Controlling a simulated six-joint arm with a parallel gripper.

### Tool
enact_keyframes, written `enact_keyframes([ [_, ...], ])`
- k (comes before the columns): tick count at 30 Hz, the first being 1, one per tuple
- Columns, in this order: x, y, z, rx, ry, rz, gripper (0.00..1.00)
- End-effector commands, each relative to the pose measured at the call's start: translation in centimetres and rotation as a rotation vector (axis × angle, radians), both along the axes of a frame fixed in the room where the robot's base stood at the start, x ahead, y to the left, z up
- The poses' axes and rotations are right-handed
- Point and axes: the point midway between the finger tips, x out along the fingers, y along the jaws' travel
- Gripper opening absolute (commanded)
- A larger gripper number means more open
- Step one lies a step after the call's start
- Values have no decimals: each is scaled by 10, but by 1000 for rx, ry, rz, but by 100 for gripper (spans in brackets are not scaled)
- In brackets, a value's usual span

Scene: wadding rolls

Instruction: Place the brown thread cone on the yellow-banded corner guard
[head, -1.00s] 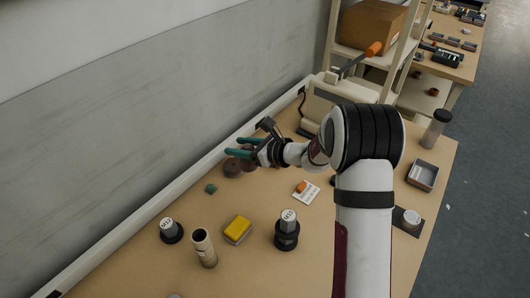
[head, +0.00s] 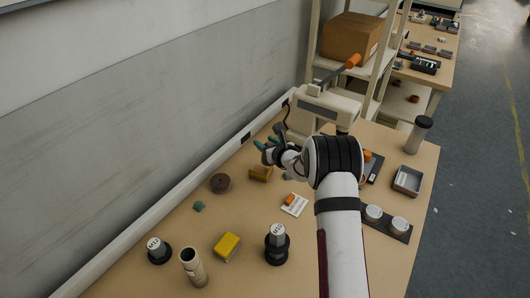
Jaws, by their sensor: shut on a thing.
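My gripper (head: 266,146), with teal fingers, is in the air above the back part of the bench, beyond the brown disc. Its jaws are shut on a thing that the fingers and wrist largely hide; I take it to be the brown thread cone. A round, dark brown disc (head: 220,183) with a centre hole lies on the bench to the left, apart from the gripper. A tan-brown block (head: 261,174) shows just below the gripper. I cannot pick out the yellow-banded corner guard for certain; a yellow-topped block (head: 227,244) lies nearer the front.
A dark-based part with a pale hex top (head: 277,245), a similar part (head: 158,250) and a tan tube (head: 193,268) stand in front. A white card (head: 294,204) lies mid-bench.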

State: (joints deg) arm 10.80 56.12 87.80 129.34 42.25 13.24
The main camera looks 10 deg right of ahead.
Motion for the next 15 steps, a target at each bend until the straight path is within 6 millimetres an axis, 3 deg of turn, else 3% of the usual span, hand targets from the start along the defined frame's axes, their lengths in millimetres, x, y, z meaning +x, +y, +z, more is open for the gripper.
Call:
enact_keyframes([
  [3,0,2,-26,2,5,0,0],
  [6,0,1,-38,1,3,1,0],
  [15,0,1,-40,0,1,1,0],
])
